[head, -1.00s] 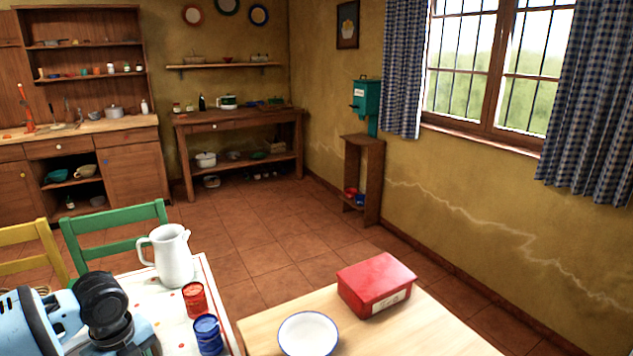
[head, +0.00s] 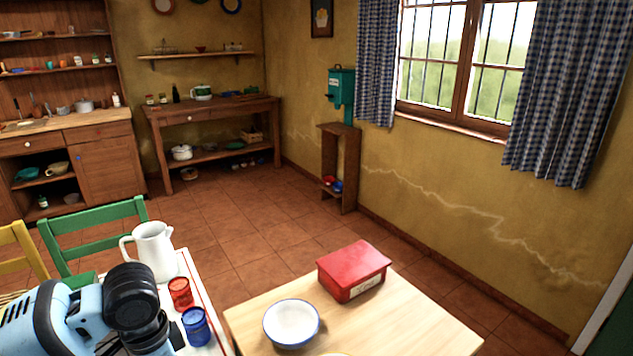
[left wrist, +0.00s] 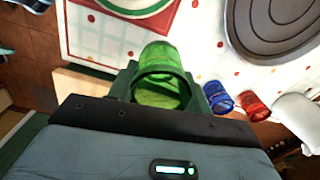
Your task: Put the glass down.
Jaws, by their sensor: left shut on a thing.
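A green see-through glass (left wrist: 160,62) is between the fingers of my left gripper (left wrist: 162,88) in the left wrist view. The gripper is shut on it. Below the glass in that view lies a white dotted tablecloth (left wrist: 200,50); whether the glass touches it I cannot tell. In the head view my left arm comes in at the lower left; its fingers and the glass are hidden or out of frame. A red glass (head: 180,292) and a blue glass (head: 196,327) stand on the cloth-covered table. My right gripper is not in view.
A white jug (head: 153,251) stands behind the red glass. A grey oval tray (left wrist: 275,25) and a green-rimmed plate (left wrist: 165,22) lie on the cloth. A wooden table (head: 400,315) at right holds a white bowl (head: 291,322) and a red box (head: 353,270), with bare wood around them.

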